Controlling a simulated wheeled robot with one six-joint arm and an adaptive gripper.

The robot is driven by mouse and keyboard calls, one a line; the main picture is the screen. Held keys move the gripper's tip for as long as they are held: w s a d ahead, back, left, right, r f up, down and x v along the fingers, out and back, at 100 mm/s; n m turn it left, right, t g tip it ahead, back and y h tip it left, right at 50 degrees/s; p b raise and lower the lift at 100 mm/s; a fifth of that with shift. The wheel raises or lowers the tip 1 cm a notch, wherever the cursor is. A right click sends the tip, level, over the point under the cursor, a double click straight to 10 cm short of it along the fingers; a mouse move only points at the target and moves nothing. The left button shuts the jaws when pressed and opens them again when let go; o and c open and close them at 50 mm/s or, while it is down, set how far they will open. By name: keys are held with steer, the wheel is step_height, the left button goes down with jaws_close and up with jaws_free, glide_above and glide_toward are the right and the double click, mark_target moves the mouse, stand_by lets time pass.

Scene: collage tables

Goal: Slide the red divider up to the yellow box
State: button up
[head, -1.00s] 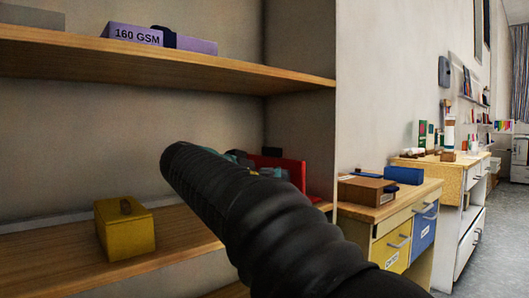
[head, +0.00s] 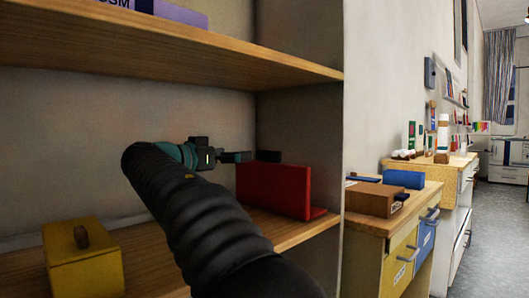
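The red divider (head: 272,190) stands upright near the right end of the wooden shelf (head: 262,226), with a low red foot on its right side. The yellow box (head: 86,264), with a brown knob on its lid, is at the lower left of the same shelf, cut off by the picture's bottom edge. A wide gap separates the two. My gripper (head: 256,156) is at the divider's top edge, its dark fingers pointing right. Whether it touches the divider is unclear, and its finger opening cannot be made out. My arm hides part of the shelf between box and divider.
An upper shelf (head: 200,52) with a purple box (head: 180,12) runs above my arm. The shelf unit's side wall (head: 300,120) closes off the right end. Outside stands a desk with a brown box (head: 372,198) and a blue box (head: 404,179).

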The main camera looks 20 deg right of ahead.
mark_target(266, 152)
steer(key=p+x, duration=0.1)
steer(key=x, duration=1.1)
steer(key=shift+d+f+p, duration=0.1)
steer(key=shift+d+p, duration=0.1)
steer(key=shift+p, duration=0.2)
